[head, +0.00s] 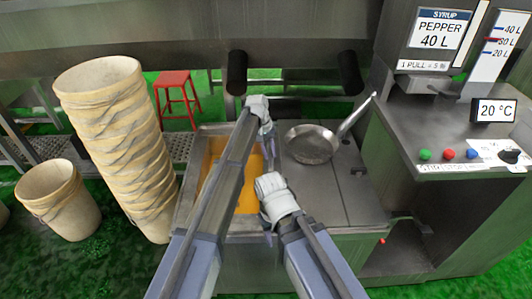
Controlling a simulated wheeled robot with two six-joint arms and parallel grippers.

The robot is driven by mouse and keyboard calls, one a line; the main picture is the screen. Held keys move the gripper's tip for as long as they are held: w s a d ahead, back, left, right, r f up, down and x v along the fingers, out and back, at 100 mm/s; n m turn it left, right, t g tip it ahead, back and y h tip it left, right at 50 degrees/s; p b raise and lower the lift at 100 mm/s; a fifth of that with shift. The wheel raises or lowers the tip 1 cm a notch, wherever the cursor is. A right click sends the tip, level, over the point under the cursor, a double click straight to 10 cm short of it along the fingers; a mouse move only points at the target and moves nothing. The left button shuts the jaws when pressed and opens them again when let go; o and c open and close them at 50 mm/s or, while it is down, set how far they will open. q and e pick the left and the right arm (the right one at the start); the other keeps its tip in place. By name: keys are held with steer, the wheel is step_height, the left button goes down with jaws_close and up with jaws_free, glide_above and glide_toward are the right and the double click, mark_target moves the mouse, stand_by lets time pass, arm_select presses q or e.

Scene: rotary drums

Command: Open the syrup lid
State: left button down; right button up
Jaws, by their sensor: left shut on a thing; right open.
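An open basin (204,138) with a metal rim holds orange-yellow contents, partly hidden by my arms. Flat grey panels (345,204) cover the counter to its right, with a small dark handle (358,171). I cannot tell for sure which part is the syrup lid. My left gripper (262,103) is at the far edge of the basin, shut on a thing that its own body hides. My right gripper (270,181) is open over the basin's right near side, with nothing visible in it.
A metal pan (311,145) lies on the panels, its handle pointing back right. A tall bucket stack (118,140) and a lower bucket (62,200) stand left. A red stool (174,90) is behind. A syrup sign (440,29) and control console (465,155) are at right.

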arm_select(q)
steer(key=c, duration=0.7)
jaws_free()
steer(key=r+p, duration=0.2)
steer(key=a+r+p, duration=0.1)
steer(key=r+p, duration=0.4)
steer(key=shift+a+r+p, duration=0.25)
steer(key=shift+r+p, duration=0.05)
steer(key=shift+r, duration=0.05)
